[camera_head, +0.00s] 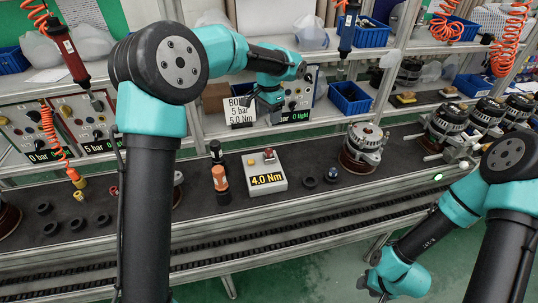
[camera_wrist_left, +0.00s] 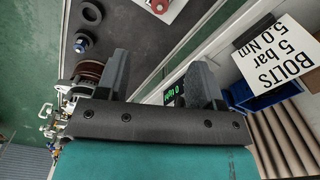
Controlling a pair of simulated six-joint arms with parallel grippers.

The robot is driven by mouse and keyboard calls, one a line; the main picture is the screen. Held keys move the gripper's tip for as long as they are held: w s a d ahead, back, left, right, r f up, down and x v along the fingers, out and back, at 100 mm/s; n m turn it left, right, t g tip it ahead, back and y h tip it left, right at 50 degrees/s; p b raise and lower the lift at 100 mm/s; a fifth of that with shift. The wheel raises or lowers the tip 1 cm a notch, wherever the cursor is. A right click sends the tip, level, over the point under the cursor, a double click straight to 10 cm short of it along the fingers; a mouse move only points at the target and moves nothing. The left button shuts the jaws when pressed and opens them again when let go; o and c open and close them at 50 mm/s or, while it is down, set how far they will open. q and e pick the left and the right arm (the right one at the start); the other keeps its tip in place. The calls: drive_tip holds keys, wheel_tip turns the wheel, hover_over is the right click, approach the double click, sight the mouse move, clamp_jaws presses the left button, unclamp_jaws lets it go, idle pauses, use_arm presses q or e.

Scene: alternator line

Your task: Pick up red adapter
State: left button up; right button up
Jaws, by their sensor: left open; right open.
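I cannot single out a red adapter with certainty. A small red piece (camera_head: 114,190) lies on the dark bench beside my left arm, too small to identify. My left gripper (camera_head: 269,108) is raised above the back of the bench, near the BOLTS sign. In the left wrist view its fingers (camera_wrist_left: 163,78) are apart with nothing between them. My right gripper (camera_head: 378,290) hangs low in front of the bench at the right, open and away from the parts.
The torque box (camera_head: 266,181) reads 4.0 Nm and has a red button. The BOLTS sign (camera_head: 239,111) and blue bins (camera_head: 350,98) are close to my left gripper. An alternator (camera_head: 363,148) stands right of the box. Orange-hosed tools hang above.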

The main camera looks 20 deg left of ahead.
sight(269, 149)
use_arm(q)
wheel_tip(269, 149, down, 12)
drive_tip(key=shift+r, duration=0.1)
idle(0.5)
drive_tip(key=shift+f, duration=2.55)
drive_tip(key=shift+c, duration=0.3)
drive_tip(key=c, duration=0.9)
drive_tip(key=shift+o, duration=0.2)
